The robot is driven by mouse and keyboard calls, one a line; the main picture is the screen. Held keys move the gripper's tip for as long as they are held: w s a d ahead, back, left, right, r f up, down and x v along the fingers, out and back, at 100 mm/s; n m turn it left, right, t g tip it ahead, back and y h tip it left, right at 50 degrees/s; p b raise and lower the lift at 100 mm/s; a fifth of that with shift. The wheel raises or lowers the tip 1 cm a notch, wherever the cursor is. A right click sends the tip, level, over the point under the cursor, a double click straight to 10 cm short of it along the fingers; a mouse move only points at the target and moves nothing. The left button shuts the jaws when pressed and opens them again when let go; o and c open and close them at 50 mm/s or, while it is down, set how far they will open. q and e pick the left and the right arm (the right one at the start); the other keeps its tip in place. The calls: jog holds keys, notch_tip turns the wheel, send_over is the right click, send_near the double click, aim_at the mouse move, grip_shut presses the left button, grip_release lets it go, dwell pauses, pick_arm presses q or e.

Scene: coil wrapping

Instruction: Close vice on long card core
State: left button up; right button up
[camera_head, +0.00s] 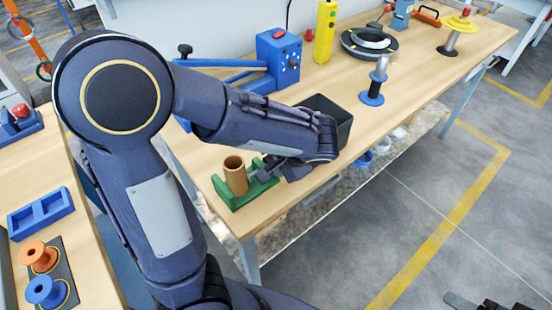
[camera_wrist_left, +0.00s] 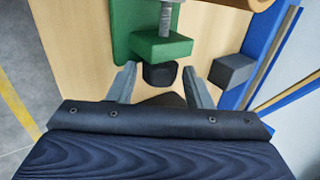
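The green vice (camera_head: 243,200) sits near the front corner of the wooden bench. The brown long card core (camera_head: 236,172) stands upright in it; whether the jaws touch it I cannot tell. In the left wrist view the vice's green end block (camera_wrist_left: 162,46), its grey screw (camera_wrist_left: 166,18) and a dark knob (camera_wrist_left: 160,75) show, with the core's edge (camera_wrist_left: 238,4) at the top. My left gripper (camera_head: 268,173) is beside the vice's screw end. Its fingers (camera_wrist_left: 160,82) are apart, one on each side of the knob. Part of my right gripper (camera_head: 490,304) shows at the bottom right edge.
A black bin (camera_head: 328,112) stands close behind my left forearm. A blue machine (camera_head: 279,60), a yellow box (camera_head: 325,32) and a spool stand (camera_head: 374,82) stand farther along the bench (camera_head: 420,68). A grey block (camera_wrist_left: 232,73) is near my right finger in the wrist view.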

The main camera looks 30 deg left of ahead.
pick_arm(q)
jog(key=c, duration=0.5)
jog(key=h+p, duration=0.1)
jog(key=p, duration=0.1)
jog(key=r+g+h+p, duration=0.1)
jog(key=p, duration=0.1)
jog(key=shift+a+r, duration=0.1)
jog(key=shift+a, duration=0.25)
jog(key=shift+c, duration=0.2)
jog(key=shift+w+g+h+p, duration=0.1)
jog(key=shift+g+h+p, duration=0.25)
jog(key=shift+h, duration=0.15)
jog(key=shift+f, duration=0.4)
jog(key=h+p, duration=0.1)
jog(key=p, duration=0.1)
jog(key=r+g+h+p, duration=0.1)
jog(key=p, duration=0.1)
jog(key=shift+w+a+h, duration=0.1)
jog(key=shift+a+h, duration=0.2)
jog(key=shift+a, duration=0.05)
jog(key=shift+w+f+h+p, duration=0.1)
jog(key=shift+f+h+p, duration=0.25)
jog(key=shift+h+p, duration=0.15)
jog(key=shift+f, duration=0.1)
